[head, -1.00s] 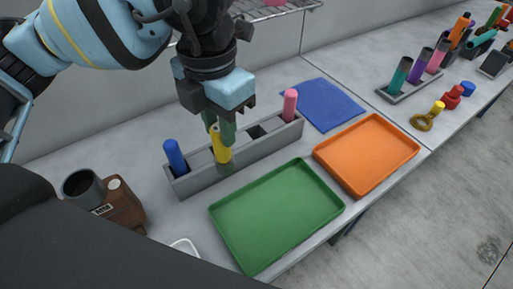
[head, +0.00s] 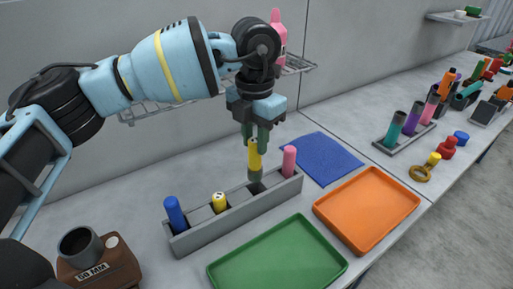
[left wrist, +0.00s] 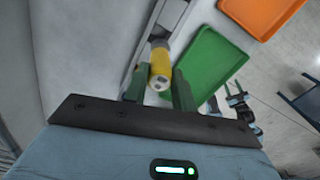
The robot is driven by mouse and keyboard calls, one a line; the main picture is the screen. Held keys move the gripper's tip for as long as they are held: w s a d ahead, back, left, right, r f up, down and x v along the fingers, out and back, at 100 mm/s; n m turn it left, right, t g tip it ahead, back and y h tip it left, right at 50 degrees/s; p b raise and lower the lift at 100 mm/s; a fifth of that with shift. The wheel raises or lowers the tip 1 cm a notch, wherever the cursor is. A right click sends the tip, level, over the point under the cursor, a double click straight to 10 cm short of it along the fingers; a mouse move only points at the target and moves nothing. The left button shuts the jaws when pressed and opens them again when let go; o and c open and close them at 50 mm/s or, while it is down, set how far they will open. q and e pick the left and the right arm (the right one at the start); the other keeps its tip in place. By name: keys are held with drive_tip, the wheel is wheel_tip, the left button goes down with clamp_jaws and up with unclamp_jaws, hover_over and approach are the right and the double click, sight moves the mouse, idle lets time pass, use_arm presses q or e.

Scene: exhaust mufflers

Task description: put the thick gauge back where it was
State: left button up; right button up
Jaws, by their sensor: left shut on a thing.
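My left gripper (head: 263,132) is shut on a yellow gauge (head: 255,155) with a grey lower end. It holds the gauge upright at the grey rack (head: 235,208), over the empty dark slot left of the pink gauge (head: 289,162). I cannot tell whether the tip has entered the slot. The left wrist view shows the held gauge (left wrist: 160,68) between the fingers (left wrist: 158,93).
A green tray (head: 280,262) lies in front of the rack. An orange tray (head: 367,208) and a blue mat (head: 322,158) lie to its right. A brown block with a grey cup (head: 95,268) stands at the left. A wire shelf is on the wall behind.

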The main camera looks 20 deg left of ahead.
use_arm(q)
drive_tip(key=shift+w, duration=0.2)
drive_tip(key=shift+w, duration=0.2)
drive_tip(key=shift+f, duration=2)
drive_tip(key=shift+f, duration=0.35)
drive_tip(key=o, duration=0.9)
wheel_tip(320, 180, up, 13)
drive_tip(key=shift+r, duration=0.1)
